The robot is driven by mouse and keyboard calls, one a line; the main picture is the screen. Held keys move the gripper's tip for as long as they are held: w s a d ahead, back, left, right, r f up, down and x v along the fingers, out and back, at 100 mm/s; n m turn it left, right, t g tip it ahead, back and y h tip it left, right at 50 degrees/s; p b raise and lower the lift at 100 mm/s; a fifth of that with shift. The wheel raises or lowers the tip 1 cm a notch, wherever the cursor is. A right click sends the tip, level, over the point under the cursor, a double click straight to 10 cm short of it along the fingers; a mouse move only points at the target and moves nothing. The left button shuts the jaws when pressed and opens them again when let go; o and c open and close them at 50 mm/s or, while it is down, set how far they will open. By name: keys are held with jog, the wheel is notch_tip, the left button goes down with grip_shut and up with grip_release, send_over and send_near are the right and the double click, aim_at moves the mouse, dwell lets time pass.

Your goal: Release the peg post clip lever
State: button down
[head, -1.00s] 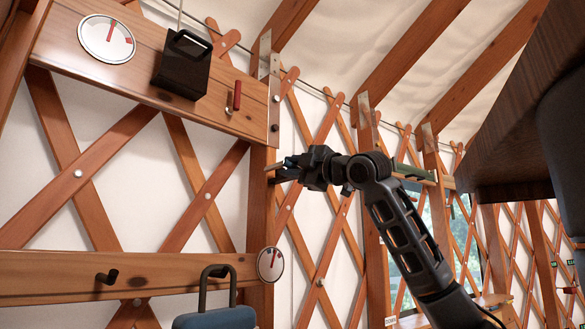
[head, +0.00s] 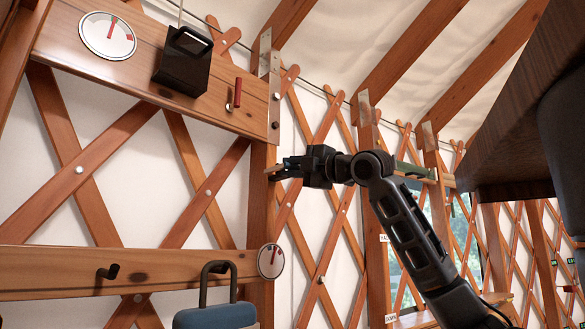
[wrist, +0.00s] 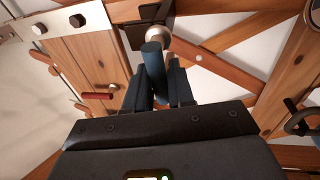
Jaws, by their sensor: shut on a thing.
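The clip lever (wrist: 152,60) shows in the wrist view as a blue rounded bar. Its far end meets a pale metal pivot (wrist: 157,32) on a dark bracket. My gripper (wrist: 158,92) is shut on the lever, with one dark finger on each side. In the head view my gripper (head: 284,171) is at the wooden post (head: 262,203), below the right end of the upper board. The lever is mostly hidden there by the fingers.
The upper board (head: 150,84) carries a dial (head: 107,36), a black box (head: 182,62) and a red-handled lever (head: 237,93). The lower board (head: 60,272) has a black hook (head: 108,272) and a second dial (head: 271,261). A dark wooden overhang (head: 510,120) is at right.

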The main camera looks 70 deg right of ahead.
jog(key=c, duration=1.1)
grip_release()
jog(key=shift+s, duration=0.1)
jog(key=b+v, duration=0.2)
jog(key=v, duration=0.5)
jog(key=shift+s, duration=0.3)
jog(key=shift+a+f, duration=0.15)
